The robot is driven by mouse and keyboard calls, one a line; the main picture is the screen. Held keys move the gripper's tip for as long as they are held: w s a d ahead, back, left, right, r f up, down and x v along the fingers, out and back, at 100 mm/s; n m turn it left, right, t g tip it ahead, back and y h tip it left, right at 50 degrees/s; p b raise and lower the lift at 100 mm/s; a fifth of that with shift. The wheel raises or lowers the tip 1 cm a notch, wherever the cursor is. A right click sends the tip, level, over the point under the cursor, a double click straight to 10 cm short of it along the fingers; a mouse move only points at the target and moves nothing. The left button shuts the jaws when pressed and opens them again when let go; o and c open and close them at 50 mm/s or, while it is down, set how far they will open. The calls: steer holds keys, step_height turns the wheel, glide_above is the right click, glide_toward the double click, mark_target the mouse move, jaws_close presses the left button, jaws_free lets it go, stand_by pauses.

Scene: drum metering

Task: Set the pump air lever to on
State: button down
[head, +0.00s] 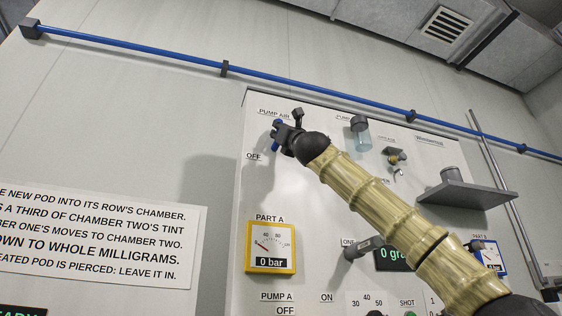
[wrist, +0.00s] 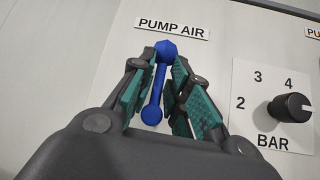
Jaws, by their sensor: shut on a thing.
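The blue pump air lever (wrist: 153,113) sits on the panel below the "PUMP AIR" label (wrist: 171,27) in the wrist view. Its hub is at the top, and its arm runs down and slightly left to a round end. My gripper (wrist: 161,80) has its green-padded fingers on both sides of the lever and is shut on it. In the head view my gripper (head: 287,134) is at the panel, and a bit of blue lever (head: 275,148) shows beside it. The "OFF" label (head: 254,156) is just below left; any "ON" label for this lever is hidden.
A black BAR knob (wrist: 292,107) is to the right in the wrist view. The yellow Part A gauge (head: 270,247) below reads 0 bar. A blue pipe (head: 300,88) runs above the panel.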

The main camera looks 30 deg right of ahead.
steer(key=shift+s+d+r+m, duration=0.15)
steer(key=shift+s+d+r, duration=0.1)
steer(key=shift+r, duration=0.15)
steer(key=shift+s+d+r+m, duration=0.15)
steer(key=shift+d+r, duration=0.1)
steer(key=shift+r, duration=0.15)
steer(key=c, duration=1.7)
jaws_free()
steer(key=shift+o, duration=0.9)
steer(key=shift+w+a+f, duration=0.1)
steer(key=shift+w+a, duration=0.25)
steer(key=shift+w+f, duration=0.1)
steer(key=shift+f, duration=0.3)
steer(key=shift+f, duration=0.1)
steer(key=shift+b, duration=0.3)
steer(key=v, duration=1.2)
